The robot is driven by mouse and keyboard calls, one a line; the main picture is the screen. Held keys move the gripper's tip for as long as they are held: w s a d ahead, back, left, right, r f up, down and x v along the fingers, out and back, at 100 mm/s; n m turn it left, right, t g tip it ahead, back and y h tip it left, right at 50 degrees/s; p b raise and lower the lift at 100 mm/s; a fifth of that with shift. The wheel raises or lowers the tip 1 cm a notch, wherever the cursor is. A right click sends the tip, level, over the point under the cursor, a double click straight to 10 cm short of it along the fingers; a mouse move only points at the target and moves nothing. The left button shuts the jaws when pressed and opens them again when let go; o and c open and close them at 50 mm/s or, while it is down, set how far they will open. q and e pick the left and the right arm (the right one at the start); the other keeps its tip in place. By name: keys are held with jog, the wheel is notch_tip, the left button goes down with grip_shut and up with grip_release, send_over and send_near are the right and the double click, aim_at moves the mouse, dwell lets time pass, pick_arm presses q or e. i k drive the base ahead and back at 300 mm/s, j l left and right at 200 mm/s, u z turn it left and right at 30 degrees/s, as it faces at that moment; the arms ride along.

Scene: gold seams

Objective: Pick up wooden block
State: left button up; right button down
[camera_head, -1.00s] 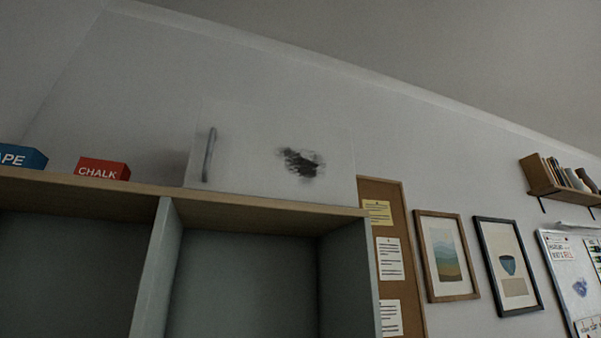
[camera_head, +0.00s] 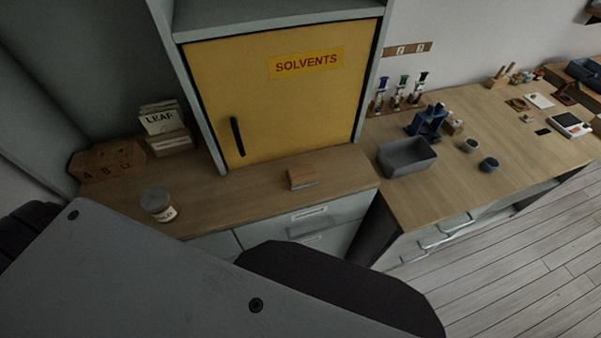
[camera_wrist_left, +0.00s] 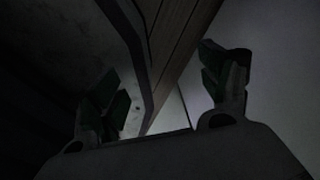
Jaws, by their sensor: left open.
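A small wooden block (camera_head: 303,177) with a greyish lower part lies on the wooden counter in front of the yellow cabinet in the head view. Nothing covers it there. My left gripper (camera_wrist_left: 165,80) shows in the left wrist view with its two dark fingers spread apart and nothing between them. That view is dark, and the block cannot be made out in it. Neither gripper's fingers show in the head view. My right gripper is not in view.
The yellow SOLVENTS cabinet (camera_head: 270,100) stands behind the block. A labelled jar (camera_head: 158,204), hexagonal wooden pieces (camera_head: 108,160) and a LEAF box (camera_head: 160,122) are to the left. A grey bin (camera_head: 407,157) sits to the right. The counter around the block is clear.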

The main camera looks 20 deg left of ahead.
aim_at(302, 177)
jog(key=k+l+u, duration=0.15)
jog(key=u, duration=0.25)
jog(key=k+l+u, duration=0.1)
jog(key=u, duration=0.3)
jog(key=k+u, duration=0.25)
jog(key=u, duration=0.15)
